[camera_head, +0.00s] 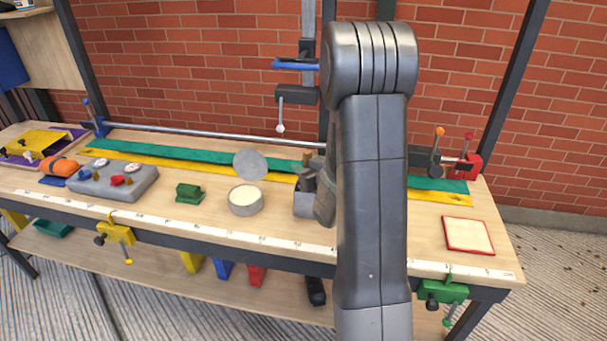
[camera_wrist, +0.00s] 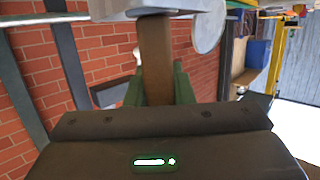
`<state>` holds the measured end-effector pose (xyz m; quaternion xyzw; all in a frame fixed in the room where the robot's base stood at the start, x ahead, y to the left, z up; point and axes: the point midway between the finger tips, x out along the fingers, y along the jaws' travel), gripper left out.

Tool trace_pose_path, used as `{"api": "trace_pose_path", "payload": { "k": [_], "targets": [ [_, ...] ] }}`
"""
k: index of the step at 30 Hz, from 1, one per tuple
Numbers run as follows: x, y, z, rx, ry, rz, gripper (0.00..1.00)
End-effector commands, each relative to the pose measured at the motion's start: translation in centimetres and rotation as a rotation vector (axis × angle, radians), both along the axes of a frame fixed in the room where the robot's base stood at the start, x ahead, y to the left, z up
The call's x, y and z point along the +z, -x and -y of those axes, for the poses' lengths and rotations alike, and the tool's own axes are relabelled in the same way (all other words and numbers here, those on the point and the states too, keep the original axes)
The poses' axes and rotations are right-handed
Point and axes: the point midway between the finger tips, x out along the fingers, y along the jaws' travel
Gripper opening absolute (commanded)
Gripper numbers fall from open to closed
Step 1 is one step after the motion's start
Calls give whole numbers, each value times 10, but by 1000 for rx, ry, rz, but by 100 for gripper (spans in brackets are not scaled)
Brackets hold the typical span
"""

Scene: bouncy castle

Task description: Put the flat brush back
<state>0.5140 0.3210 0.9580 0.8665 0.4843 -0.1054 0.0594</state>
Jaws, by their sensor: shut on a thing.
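The flat brush (camera_wrist: 155,45) shows in the wrist view as a flat brown handle standing between the green fingers of my gripper (camera_wrist: 157,80). My gripper is shut on this handle. A pale grey block (camera_wrist: 120,9) lies at the handle's far end; I cannot tell whether it is part of the brush or a holder. In the head view a small grey holder (camera_head: 303,206) stands on the bench, with dark and brown items at its top, just left of my arm. My arm hides my gripper and most of the brush there.
A round grey tin (camera_head: 245,201) with its disc lid (camera_head: 251,164) raised stands left of the holder. Further left are a green block (camera_head: 189,193) and a grey panel with knobs (camera_head: 113,183). A red-edged pad (camera_head: 468,236) lies right. A metal rail runs behind.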

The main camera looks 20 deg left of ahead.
Motion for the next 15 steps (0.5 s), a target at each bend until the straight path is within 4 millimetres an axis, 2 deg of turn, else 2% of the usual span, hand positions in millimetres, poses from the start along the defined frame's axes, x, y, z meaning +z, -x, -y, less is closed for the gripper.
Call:
{"api": "trace_pose_path", "payload": {
  "k": [1,5,15],
  "targets": [
    [-9,0,0,1,4,-4,0],
    [-23,0,0,0,2,-2,0],
    [-26,0,0,0,1,1,0]
  ]
}}
